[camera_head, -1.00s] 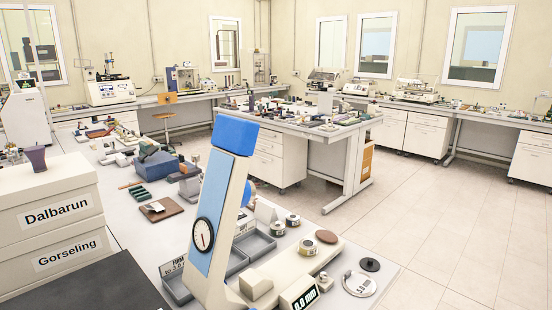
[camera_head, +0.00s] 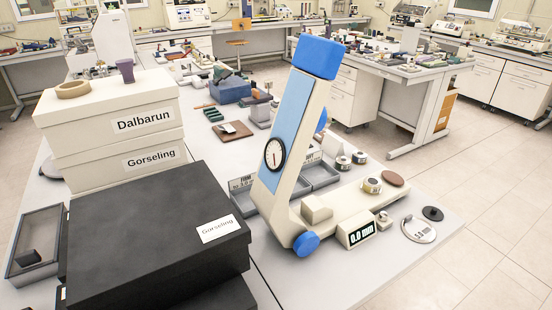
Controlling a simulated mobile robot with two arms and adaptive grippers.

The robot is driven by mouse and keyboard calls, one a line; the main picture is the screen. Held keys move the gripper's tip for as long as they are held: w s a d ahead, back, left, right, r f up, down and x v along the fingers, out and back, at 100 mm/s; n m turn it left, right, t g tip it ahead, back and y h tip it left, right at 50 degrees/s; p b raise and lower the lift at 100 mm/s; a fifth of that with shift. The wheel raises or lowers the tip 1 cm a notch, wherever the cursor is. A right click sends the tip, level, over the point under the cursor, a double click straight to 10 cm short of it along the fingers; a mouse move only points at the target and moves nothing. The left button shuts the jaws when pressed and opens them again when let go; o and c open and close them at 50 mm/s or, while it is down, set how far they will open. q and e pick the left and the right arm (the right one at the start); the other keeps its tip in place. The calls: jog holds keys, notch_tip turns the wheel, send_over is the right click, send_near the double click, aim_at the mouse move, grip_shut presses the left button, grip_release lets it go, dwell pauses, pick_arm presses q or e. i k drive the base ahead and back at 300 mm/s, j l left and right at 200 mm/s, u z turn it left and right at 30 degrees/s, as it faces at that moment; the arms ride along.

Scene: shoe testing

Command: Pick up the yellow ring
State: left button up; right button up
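A tan-yellow ring (camera_head: 73,92), much like a roll of tape, lies flat on top of the white box labelled Dalbarun (camera_head: 110,105), near its left end. It is the only thing in view that looks like the yellow ring. Neither of my grippers shows in the head view.
A purple cup (camera_head: 125,71) stands on the same box, right of the ring. Below is the Gorseling box (camera_head: 115,165), with a large black box (camera_head: 150,235) in front. A tall blue-and-white gauge device (camera_head: 290,150) stands to the right. A grey tray (camera_head: 35,250) lies at left.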

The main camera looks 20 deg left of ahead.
aim_at(371, 185)
jog(key=u, duration=0.65)
jog(key=l+u, duration=1.35)
jog(key=k+l+u, duration=0.1)
jog(key=l+u, duration=0.3)
jog(key=j, duration=0.1)
